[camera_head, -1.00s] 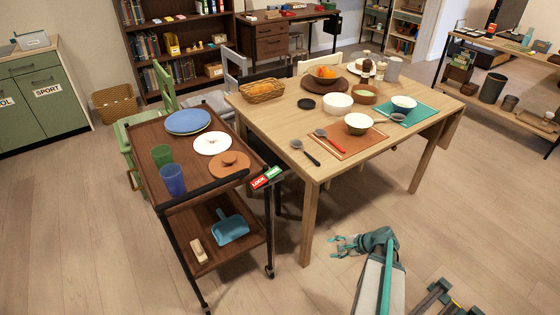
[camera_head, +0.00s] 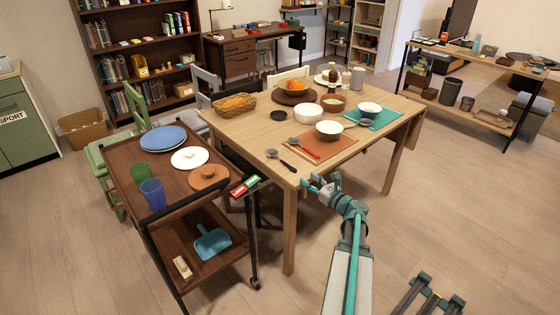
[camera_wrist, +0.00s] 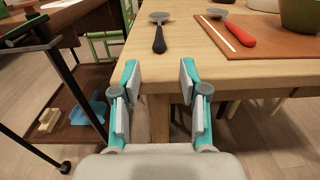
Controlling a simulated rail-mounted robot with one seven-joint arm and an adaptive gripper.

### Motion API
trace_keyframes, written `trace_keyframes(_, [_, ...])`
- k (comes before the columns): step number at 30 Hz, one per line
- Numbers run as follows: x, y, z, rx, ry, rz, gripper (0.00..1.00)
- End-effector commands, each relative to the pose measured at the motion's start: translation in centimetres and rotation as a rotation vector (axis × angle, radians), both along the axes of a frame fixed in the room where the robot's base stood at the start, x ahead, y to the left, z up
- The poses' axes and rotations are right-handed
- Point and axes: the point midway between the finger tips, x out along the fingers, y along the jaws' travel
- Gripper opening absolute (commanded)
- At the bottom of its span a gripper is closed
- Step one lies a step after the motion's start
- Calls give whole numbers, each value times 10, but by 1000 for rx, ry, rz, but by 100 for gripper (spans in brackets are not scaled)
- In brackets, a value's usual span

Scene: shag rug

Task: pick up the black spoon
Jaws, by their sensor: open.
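The black spoon (camera_head: 287,165) lies on the bare wood of the table near its front left corner, left of the orange placemat (camera_head: 322,146). It has a grey bowl and a black handle pointing toward the front edge. In the wrist view the black spoon (camera_wrist: 159,36) lies flat beyond my fingertips, handle toward me. My gripper (camera_head: 316,182) is open and empty, just off the front edge of the table.
A red-handled spoon (camera_head: 306,148) and a green bowl (camera_head: 329,130) are on the placemat, right of the black spoon. A small black dish (camera_head: 278,115) stands farther back. A brown trolley (camera_head: 130,165) with plates and cups stands left of the table. Bare tabletop surrounds the black spoon.

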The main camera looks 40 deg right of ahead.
Motion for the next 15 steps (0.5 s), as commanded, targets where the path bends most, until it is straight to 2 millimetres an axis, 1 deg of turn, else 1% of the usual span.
trace_keyframes(1, [9, 0, 0, -1, 0, 2, 44])
trace_keyframes(2, [11, 0, 0, -1, 0, 3, 44])
trace_keyframes(8, [21, 1, 0, -1, 0, 1, 44])
trace_keyframes(10, [28, 1, 0, -2, 0, 2, 44])
trace_keyframes(15, [53, 2, 0, -2, 0, 3, 44])
